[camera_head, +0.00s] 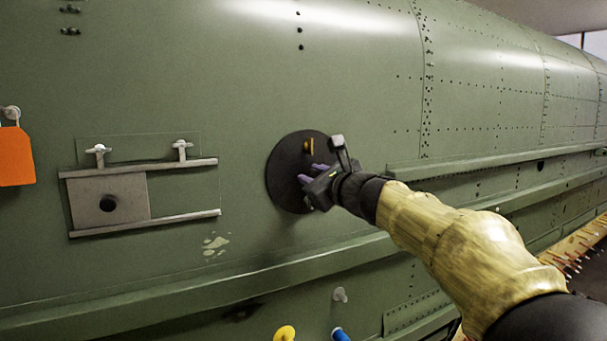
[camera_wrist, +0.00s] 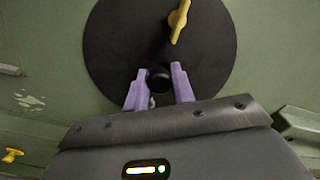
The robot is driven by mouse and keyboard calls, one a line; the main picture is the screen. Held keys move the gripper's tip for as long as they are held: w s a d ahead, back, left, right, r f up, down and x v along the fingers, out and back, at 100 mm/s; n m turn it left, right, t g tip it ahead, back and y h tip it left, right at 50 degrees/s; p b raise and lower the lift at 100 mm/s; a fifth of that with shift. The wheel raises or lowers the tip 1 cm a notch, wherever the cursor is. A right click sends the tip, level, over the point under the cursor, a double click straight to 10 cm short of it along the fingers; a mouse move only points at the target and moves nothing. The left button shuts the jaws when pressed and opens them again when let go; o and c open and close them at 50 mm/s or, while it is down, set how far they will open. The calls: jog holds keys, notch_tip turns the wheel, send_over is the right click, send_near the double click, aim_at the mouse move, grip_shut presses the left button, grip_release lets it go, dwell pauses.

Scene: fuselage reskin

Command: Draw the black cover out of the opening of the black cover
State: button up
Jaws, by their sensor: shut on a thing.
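The black cover (camera_head: 284,172) is a round dark disc on the green fuselage skin, right of the middle-left in the head view. It fills the upper middle of the wrist view (camera_wrist: 112,48). A yellow handle (camera_wrist: 180,20) stands on its face. My gripper (camera_head: 308,178) reaches the cover's lower right from the right. In the wrist view its purple fingers (camera_wrist: 161,80) are shut on a small dark round knob (camera_wrist: 161,79) on the cover's lower part. The cover appears seated against the skin; its opening is hidden behind it.
An orange tag (camera_head: 15,156) hangs at the far left. A long green ledge (camera_head: 200,282) runs below the cover. Yellow (camera_head: 285,333) and blue (camera_head: 340,335) pieces show at the bottom.

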aim_at(315, 175)
jog(key=shift+s+d, duration=0.3)
jog(key=shift+s, duration=0.2)
jog(key=shift+s+d+b, duration=0.35)
jog(key=shift+s+d, duration=0.1)
jog(key=shift+s, duration=0.15)
dwell(0.4)
jog(key=shift+b+v, duration=0.45)
jog(key=shift+v, duration=1.05)
jog(key=shift+w+a+f, duration=0.1)
